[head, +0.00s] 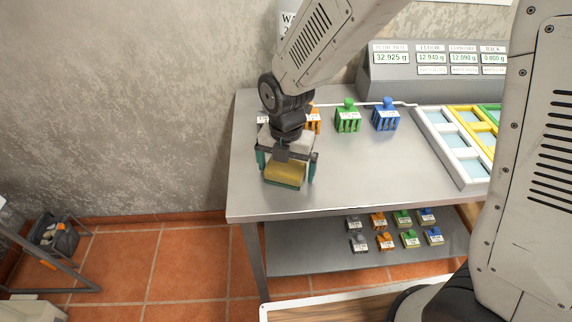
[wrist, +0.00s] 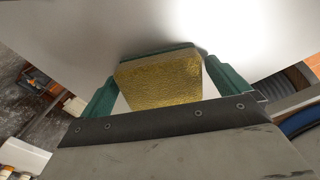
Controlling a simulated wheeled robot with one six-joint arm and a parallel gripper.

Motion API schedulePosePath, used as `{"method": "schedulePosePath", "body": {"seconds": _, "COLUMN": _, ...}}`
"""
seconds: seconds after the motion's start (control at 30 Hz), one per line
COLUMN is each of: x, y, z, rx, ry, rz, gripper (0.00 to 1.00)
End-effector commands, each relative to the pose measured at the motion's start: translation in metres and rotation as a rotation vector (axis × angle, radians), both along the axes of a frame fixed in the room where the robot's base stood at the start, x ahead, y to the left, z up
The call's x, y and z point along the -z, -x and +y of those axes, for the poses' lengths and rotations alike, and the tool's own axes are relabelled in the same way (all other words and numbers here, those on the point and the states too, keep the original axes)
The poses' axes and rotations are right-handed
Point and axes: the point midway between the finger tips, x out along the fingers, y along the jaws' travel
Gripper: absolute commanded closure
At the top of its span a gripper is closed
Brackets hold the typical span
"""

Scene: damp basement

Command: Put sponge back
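The sponge (head: 285,174) is a yellow block with a thin green layer. In the head view it is between the fingers of my gripper (head: 287,168), over the front left of the metal table (head: 350,185). In the wrist view the yellow face of the sponge (wrist: 160,80) fills the space between the green fingers of my gripper (wrist: 162,72). The fingertips meet its two sides, so my gripper looks shut on it. I cannot tell whether the sponge touches the tabletop.
A tray (head: 437,152) with compartments is at right, before a grey display unit (head: 420,84).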

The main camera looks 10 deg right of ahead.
Motion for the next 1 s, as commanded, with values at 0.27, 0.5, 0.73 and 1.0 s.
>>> {"method": "schedulePosePath", "body": {"seconds": 0.27, "x": -0.014, "y": -0.001, "z": 0.0, "rx": 0.0, "ry": -0.002, "rz": -0.003, "gripper": 0.0}}
{"method": "schedulePosePath", "body": {"seconds": 0.5, "x": -0.064, "y": -0.001, "z": 0.0, "rx": 0.0, "ry": -0.002, "rz": -0.004, "gripper": 0.0}}
{"method": "schedulePosePath", "body": {"seconds": 0.73, "x": -0.106, "y": -0.001, "z": 0.0, "rx": 0.0, "ry": -0.002, "rz": -0.003, "gripper": 0.0}}
{"method": "schedulePosePath", "body": {"seconds": 1.0, "x": -0.124, "y": 0.0, "z": 0.0, "rx": 0.0, "ry": 0.0, "rz": 0.0, "gripper": 0.0}}
